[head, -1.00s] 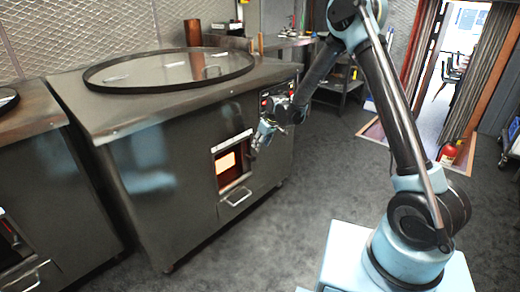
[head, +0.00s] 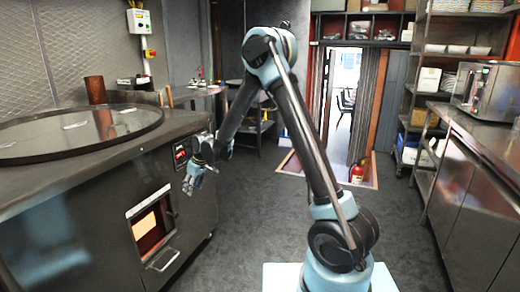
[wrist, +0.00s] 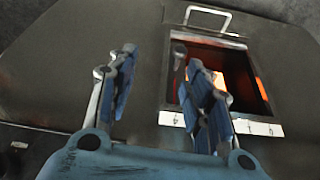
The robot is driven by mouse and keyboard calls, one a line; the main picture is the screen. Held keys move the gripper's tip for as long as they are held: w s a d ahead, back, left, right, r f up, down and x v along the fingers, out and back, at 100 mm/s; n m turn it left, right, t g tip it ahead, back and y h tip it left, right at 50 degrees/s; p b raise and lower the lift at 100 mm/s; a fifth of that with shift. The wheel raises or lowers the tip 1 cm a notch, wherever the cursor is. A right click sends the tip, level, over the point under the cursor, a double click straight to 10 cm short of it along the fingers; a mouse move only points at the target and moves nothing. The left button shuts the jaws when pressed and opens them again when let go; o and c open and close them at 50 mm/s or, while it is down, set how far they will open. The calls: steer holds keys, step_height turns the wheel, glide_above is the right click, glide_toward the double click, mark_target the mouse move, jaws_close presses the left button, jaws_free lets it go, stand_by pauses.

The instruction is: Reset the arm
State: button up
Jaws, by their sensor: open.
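My gripper (head: 193,182) hangs at the end of my bent arm, just right of the steel tandoor oven's front in the head view. In the wrist view my gripper (wrist: 158,75) has its two blue fingers spread apart with nothing between them. The oven's square opening (head: 152,224) glows orange. It also shows in the wrist view (wrist: 225,75), partly hidden behind the right finger. A metal handle (head: 162,260) sits at the opening's lower edge. I cannot tell the exact gap between my gripper and the oven.
The oven (head: 60,190) fills the left, with a round lid (head: 75,130) on top. A steel counter (head: 470,135) with a microwave (head: 490,88) stands at right. A fire extinguisher (head: 357,173) stands by the doorway. Dark floor between is clear.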

steer(key=s+d+r+m+h, duration=0.15)
steer(key=d+r, duration=0.35)
steer(key=d, duration=0.6)
steer(key=s+d+r+m, duration=0.25)
steer(key=d+r, duration=0.35)
steer(key=d, duration=0.4)
steer(key=s+d+r+m, duration=0.2)
steer(key=d+r, duration=0.3)
steer(key=d, duration=0.6)
steer(key=s+d+m+h, duration=0.2)
steer(key=s+d+m, duration=0.1)
steer(key=s+d, duration=0.9)
steer(key=s+d+f+m, duration=0.1)
steer(key=s+d+f, duration=0.1)
steer(key=s+d, duration=0.2)
steer(key=s+d+f+m, duration=0.2)
steer(key=s+d, duration=0.3)
steer(key=s, duration=0.4)
steer(key=shift+d+f+m, duration=0.15)
steer(key=shift+f+m, duration=0.15)
steer(key=shift+f, duration=0.5)
steer(key=shift+h, duration=0.25)
steer(key=shift+w+f, duration=0.2)
steer(key=shift+w, duration=0.25)
steer(key=c, duration=0.3)
steer(key=shift+s, duration=0.1)
